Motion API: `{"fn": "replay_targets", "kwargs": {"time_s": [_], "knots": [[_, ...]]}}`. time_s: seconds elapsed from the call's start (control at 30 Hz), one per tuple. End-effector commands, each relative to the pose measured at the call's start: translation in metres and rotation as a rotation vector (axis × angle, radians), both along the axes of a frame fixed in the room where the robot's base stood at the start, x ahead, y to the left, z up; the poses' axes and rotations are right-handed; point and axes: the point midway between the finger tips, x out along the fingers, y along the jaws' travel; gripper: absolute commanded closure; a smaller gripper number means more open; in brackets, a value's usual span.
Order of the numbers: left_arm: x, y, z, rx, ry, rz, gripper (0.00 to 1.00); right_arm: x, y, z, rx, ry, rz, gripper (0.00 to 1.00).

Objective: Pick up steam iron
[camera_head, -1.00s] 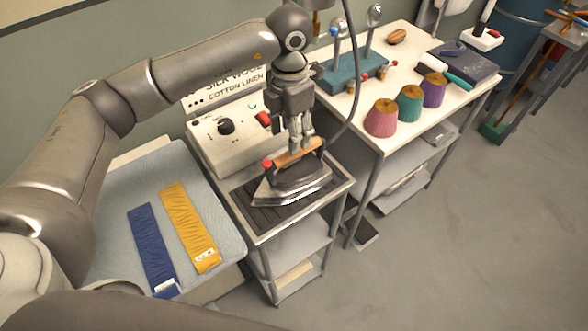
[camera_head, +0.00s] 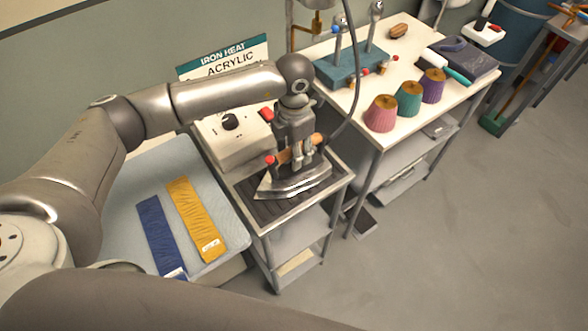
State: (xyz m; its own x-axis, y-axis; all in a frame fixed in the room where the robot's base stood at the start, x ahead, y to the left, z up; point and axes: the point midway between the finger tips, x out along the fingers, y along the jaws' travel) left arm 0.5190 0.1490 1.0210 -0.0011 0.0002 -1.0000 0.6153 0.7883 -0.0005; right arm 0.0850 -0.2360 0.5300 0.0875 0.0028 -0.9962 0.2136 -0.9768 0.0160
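The steam iron (camera_head: 292,184) sits on a dark ribbed rest on top of a small metal cart. It has a grey metal body, a wooden handle (camera_head: 285,157) and a red knob at the handle's left end. My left gripper (camera_head: 304,162) comes down from above at the handle, and its fingers reach down past the wood. The gripper partly hides the handle, and I cannot tell whether the fingers press on it. My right gripper is not in view.
A white control box (camera_head: 228,139) stands behind the iron. A dark hose (camera_head: 357,85) hangs to the right. The padded board (camera_head: 135,190) at left holds blue and yellow cloth strips. Open floor lies at the lower right.

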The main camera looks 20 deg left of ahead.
Motion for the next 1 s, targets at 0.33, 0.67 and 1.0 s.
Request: {"fn": "replay_targets", "kwargs": {"time_s": [0.33, 0.67, 1.0], "knots": [[0.0001, -0.0001, 0.0007, 0.0, 0.0, 0.0, 1.0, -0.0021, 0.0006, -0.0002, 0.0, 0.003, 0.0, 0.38], [0.0002, 0.0001, 0.0009, -0.001, -0.001, 0.0, 1.0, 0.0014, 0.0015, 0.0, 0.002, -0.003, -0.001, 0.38], [0.0021, -0.0006, 0.0055, -0.003, -0.007, 0.001, 1.0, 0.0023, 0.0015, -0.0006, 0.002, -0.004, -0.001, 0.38]]}}
